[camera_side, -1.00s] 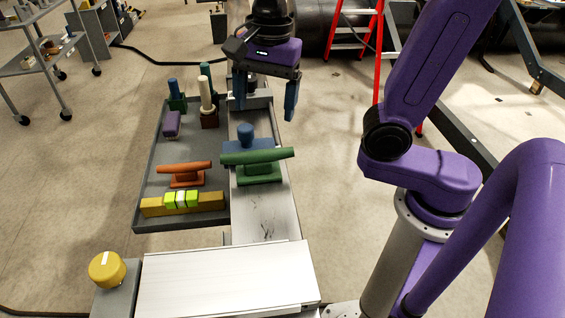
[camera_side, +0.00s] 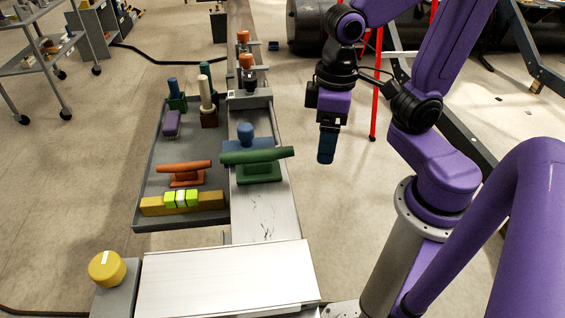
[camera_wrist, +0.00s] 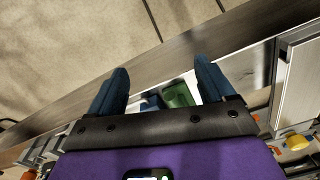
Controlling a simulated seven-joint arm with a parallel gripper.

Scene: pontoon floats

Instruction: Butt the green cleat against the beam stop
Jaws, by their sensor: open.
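The green cleat (camera_side: 257,170) stands upright on the pale beam (camera_side: 262,213), its bar running across it. It also shows in the wrist view (camera_wrist: 178,95), partly hidden by my gripper. A blue bollard (camera_side: 246,133) stands right behind it; I cannot tell whether they touch. A grey raised block (camera_side: 250,99) crosses the beam farther back; I cannot tell whether this is the beam stop. My gripper (camera_side: 326,158) hangs right of the beam, apart from the cleat. In the wrist view its blue fingers (camera_wrist: 162,64) are spread and empty.
A grey tray (camera_side: 147,212) left of the beam holds an orange cleat (camera_side: 185,172), a yellow bar (camera_side: 152,207) with a lime piece, a purple block (camera_side: 172,122) and several posts. A white plate (camera_side: 225,282) lies in front. A yellow knob (camera_side: 106,268) is front left.

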